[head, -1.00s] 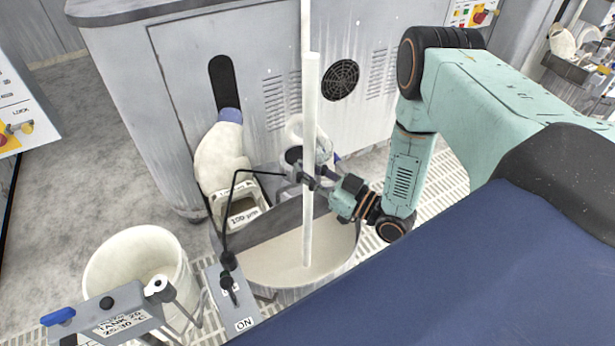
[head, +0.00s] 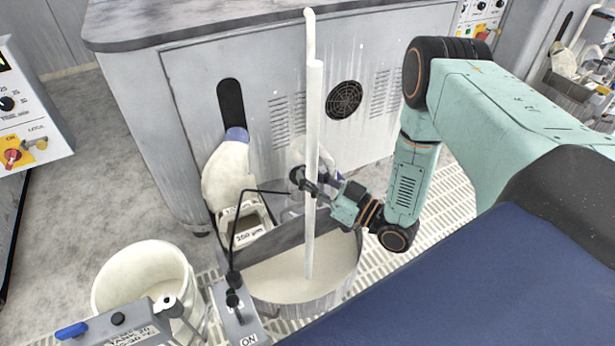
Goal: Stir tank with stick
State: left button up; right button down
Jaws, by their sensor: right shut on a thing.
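The stick (head: 313,120) is a long white rod. It stands nearly upright, with its lower end in the pale liquid of the tank (head: 345,290). The tank is a round grey vessel on the floor grating, partly covered at the back. My right gripper (head: 312,187) is shut on the stick around its middle, above the tank's rim. The fingers are small and partly hidden by the stick. My left gripper is not in view.
A grey machine cabinet (head: 190,150) stands behind the tank. A whitish bucket (head: 105,285) stands at the lower left, beside a control box (head: 120,330) with a blue handle. A thin black bent rod (head: 232,235) rises near the tank's left side. Grating (head: 445,200) lies to the right.

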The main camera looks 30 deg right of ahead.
aim_at(308, 130)
notch_tip(308, 130, up, 13)
jog(key=p, duration=1.1)
jog(key=shift+f, duration=0.1)
